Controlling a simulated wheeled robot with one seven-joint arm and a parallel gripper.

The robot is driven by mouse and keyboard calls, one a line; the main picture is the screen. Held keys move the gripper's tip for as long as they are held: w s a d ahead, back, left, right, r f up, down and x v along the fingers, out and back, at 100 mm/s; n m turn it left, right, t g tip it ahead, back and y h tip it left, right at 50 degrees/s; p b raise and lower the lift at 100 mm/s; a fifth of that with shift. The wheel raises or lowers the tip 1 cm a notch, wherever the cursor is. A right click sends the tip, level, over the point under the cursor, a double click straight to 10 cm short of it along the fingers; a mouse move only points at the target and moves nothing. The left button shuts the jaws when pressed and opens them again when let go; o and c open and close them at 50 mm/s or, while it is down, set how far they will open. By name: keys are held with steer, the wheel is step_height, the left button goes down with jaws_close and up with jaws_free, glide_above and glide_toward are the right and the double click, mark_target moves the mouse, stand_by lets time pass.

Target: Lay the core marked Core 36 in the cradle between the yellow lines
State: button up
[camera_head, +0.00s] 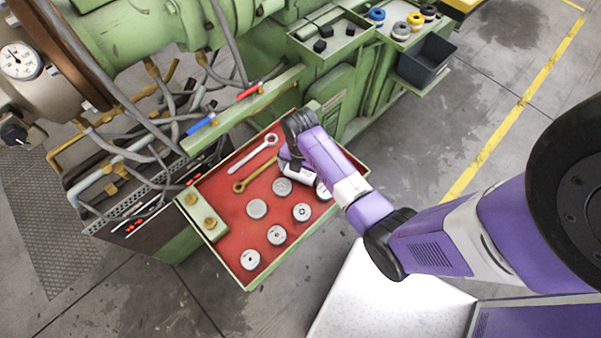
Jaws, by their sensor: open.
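Several round grey metal pieces lie in a red-lined green tray (232,236), among them a plain disc (257,208), one with a central hole (302,212), one at the front (250,259) and one close to my gripper (282,186). No marking is readable, so I cannot tell which is Core 36. My gripper (290,160) is over the back right part of the tray, open, its fingers mostly hidden by my wrist. Another grey piece (323,190) is partly hidden by my arm. I cannot make out a cradle between yellow lines.
A silver wrench (253,153) and a brass-coloured wrench (256,175) lie at the tray's back. A green block with two brass knobs (203,214) edges its left side. Hoses and the green machine (150,35) stand behind. A dark bin (427,60) hangs at back right.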

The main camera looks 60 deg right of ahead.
steer(key=shift+r, duration=0.1)
steer(key=c, duration=1.7)
